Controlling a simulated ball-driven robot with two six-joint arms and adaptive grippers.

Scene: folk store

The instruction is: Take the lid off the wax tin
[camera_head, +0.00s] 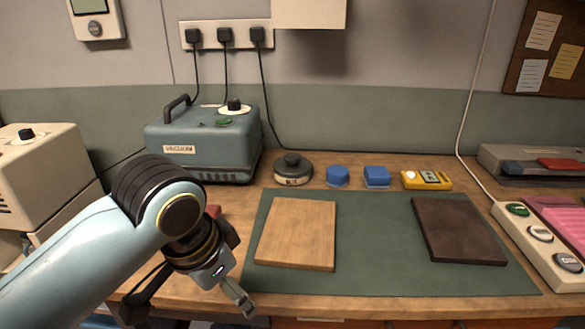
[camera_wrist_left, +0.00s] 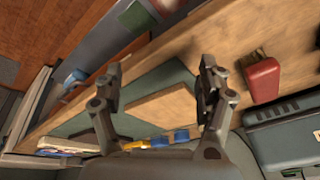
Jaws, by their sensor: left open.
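The wax tin appears to be the round dark grey tin (camera_head: 292,172) with a pale label band. It stands upright at the back of the wooden bench, right of the vacuum unit. Its dark lid (camera_head: 291,160) with a small knob sits on top. I cannot make the tin out in the left wrist view. My left gripper (camera_head: 190,298) is at the front left of the bench, well short of the tin. The left wrist view shows its two fingers (camera_wrist_left: 160,70) spread apart with nothing between them. My right gripper is not in view.
The vacuum unit (camera_head: 205,148) stands left of the tin. Two blue blocks (camera_head: 376,177) and a yellow meter (camera_head: 427,180) stand to its right. A light board (camera_head: 297,234) and dark board (camera_head: 457,230) lie on the green mat (camera_head: 375,278). A red brush (camera_wrist_left: 263,80) lies left of the mat.

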